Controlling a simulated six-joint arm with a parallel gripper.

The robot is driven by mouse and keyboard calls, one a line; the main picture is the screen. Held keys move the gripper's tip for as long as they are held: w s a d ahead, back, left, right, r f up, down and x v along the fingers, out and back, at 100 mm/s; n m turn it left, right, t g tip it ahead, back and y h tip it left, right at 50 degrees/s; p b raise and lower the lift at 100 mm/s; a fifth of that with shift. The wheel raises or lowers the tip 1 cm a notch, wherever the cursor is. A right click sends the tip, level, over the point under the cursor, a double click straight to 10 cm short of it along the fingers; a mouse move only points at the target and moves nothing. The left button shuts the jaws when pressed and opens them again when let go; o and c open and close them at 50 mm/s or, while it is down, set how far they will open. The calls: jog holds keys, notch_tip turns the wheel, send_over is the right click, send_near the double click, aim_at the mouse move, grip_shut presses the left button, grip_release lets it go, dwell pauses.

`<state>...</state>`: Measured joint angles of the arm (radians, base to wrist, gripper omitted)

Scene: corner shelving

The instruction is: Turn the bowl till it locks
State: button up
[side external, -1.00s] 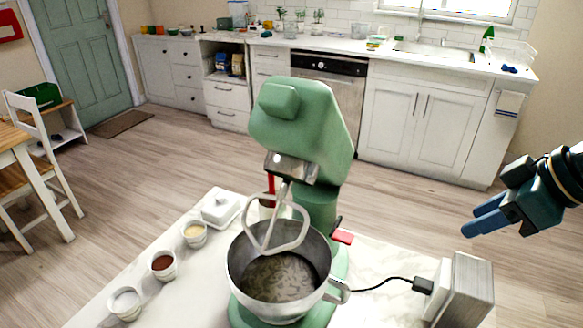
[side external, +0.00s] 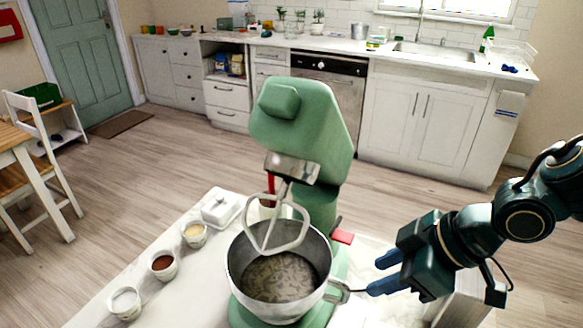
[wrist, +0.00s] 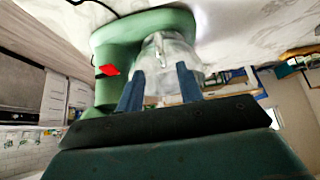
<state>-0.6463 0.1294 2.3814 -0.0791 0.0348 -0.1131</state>
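The steel bowl (side external: 238,262) sits on the base of the green stand mixer (side external: 305,125), with a pale mixture in it. Its handle (side external: 340,291) points right, towards my gripper (side external: 374,277). The mixer head is tilted up, and the flat beater (side external: 290,238) hangs partly into the bowl. My gripper is open and empty, its two blue fingers just right of the handle and apart from it. In the wrist view, the bowl (wrist: 185,58) and its handle (wrist: 158,48) show beyond and between the open fingers (wrist: 159,70). Whether the bowl is locked cannot be seen.
Three small cups, one of them holding brown powder (side external: 162,263), and a white butter dish (side external: 221,207) stand left of the bowl. A red lever (side external: 342,236) sticks out at the mixer's right side. A pale block (side external: 468,300) stands below my arm.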

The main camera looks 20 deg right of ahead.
aim_at(351, 286)
jog(key=shift+f, duration=0.1)
jog(key=x, duration=0.7)
jog(key=shift+w+a+f, duration=0.15)
jog(key=shift+f, duration=0.05)
dwell(0.3)
jog(key=shift+r, duration=0.1)
grip_shut()
